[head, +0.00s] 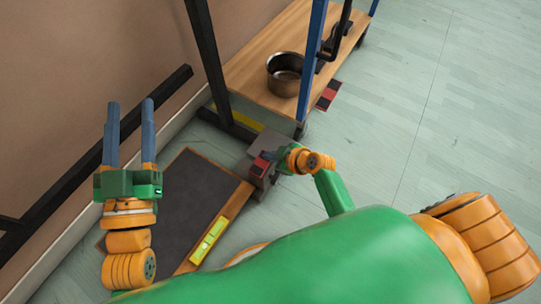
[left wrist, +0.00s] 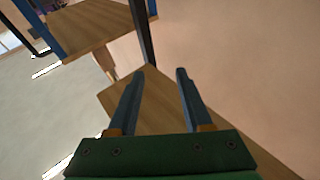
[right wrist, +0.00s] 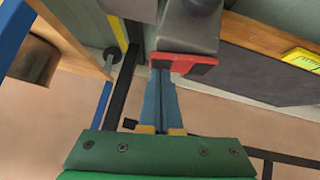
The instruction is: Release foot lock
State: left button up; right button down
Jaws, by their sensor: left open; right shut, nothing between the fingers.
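The foot lock appears to be a grey block with a red and black pedal (head: 259,166), low by the foot of the frame. The pedal also shows in the right wrist view (right wrist: 184,64). My right gripper (right wrist: 161,74) is shut and empty, its fingertips right at the pedal's edge. I cannot tell whether they touch it. In the head view my right wrist partly covers the fingers and block. My left gripper (head: 130,104) is open and empty, raised at the left, well apart from the pedal; its two fingers also show in the left wrist view (left wrist: 160,72).
A wooden shelf (head: 250,66) holds a metal pot (head: 285,72), with blue and black posts around it. Another red and black piece (head: 328,96) sits at its right edge. A dark wood-edged panel (head: 185,205) carries a yellow-green strip (head: 209,241). The floor at right is clear.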

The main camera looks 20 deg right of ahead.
pick_arm(q)
jog(key=shift+s+r+t, duration=0.15)
jog(key=shift+r+t, duration=0.15)
jog(key=shift+r, duration=0.2)
pick_arm(e)
jog(key=shift+f, duration=0.1)
